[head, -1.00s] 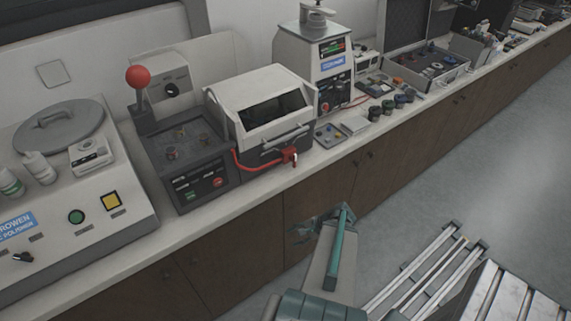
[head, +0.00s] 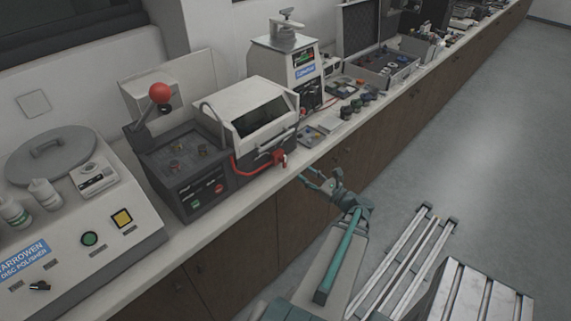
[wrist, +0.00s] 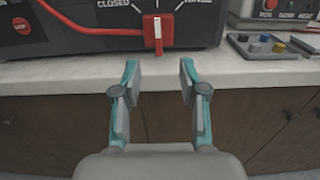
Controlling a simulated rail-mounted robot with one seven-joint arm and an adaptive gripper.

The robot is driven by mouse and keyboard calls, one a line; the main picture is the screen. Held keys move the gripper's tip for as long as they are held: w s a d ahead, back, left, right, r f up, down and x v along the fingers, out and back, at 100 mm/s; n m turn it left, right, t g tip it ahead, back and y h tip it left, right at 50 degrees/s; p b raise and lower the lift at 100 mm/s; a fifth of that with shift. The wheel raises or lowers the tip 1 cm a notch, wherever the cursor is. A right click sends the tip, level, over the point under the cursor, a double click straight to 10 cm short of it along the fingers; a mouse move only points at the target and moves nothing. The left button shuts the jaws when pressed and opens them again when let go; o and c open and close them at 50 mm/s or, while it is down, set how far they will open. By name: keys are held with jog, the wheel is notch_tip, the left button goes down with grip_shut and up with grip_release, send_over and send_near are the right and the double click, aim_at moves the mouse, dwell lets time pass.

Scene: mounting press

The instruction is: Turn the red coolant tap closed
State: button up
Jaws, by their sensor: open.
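The red coolant tap (head: 280,159) sits low on the front of the grey and white cutting machine (head: 258,132), with a red hose running to it from the left. The word CLOSED (wrist: 114,4) is at the dial's left; the right-hand word is cut off. My gripper (head: 306,174) is in front of the counter, a little right of the tap and apart from it. In the wrist view my gripper (wrist: 158,72) is open and empty, its fingers either side of the tap's line, short of it.
The counter edge (wrist: 230,73) lies just below the tap, above brown cabinet doors. A tray with small coloured parts (wrist: 264,46) is to the right. A lever with a red ball (head: 159,93) stands left of the machine. The floor (head: 470,170) is free.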

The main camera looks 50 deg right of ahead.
aim_at(285, 162)
jog(key=w+p, duration=0.1)
jog(key=w, duration=0.2)
jog(key=w+p, duration=0.1)
jog(key=w, duration=0.3)
jog(key=w+d+p, duration=0.1)
jog(key=w, duration=0.2)
jog(key=shift+w+p, duration=0.15)
jog(key=shift+p, duration=0.2)
grip_shut()
